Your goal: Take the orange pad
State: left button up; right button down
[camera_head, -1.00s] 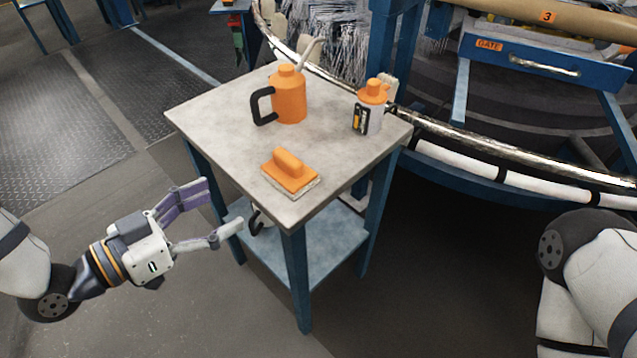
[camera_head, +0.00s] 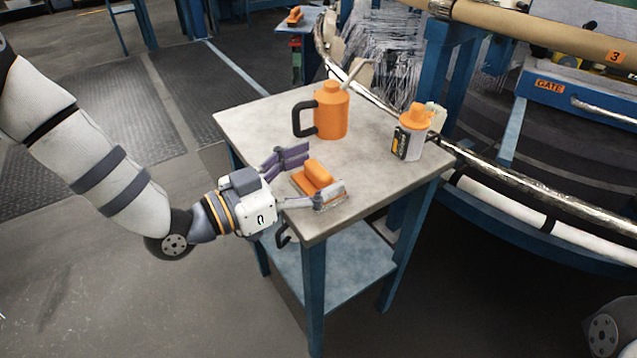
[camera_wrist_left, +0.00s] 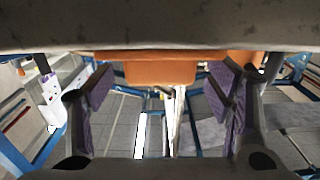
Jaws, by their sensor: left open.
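The orange pad (camera_head: 318,177) lies on the grey table top (camera_head: 250,125) near its front left edge, its raised orange handle upward. My left gripper (camera_head: 312,174) is open, with one finger behind the pad and the other along its front side. In the left wrist view, an orange block (camera_wrist_left: 160,68), seemingly the pad, shows between the two purple-padded fingers (camera_wrist_left: 158,92). I cannot tell whether either finger touches it. My right gripper is out of view.
An orange can with a black handle (camera_head: 331,112) stands behind the pad. An orange-capped bottle (camera_head: 410,135) stands near the right corner. A lower blue shelf (camera_head: 345,268) is under the table. The loom's metal rail (camera_head: 520,182) runs close to the right.

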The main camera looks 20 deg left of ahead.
pick_arm(q)
jog(key=shift+w+d, duration=0.1)
jog(key=c, duration=1.3)
jog(key=shift+r, duration=0.1)
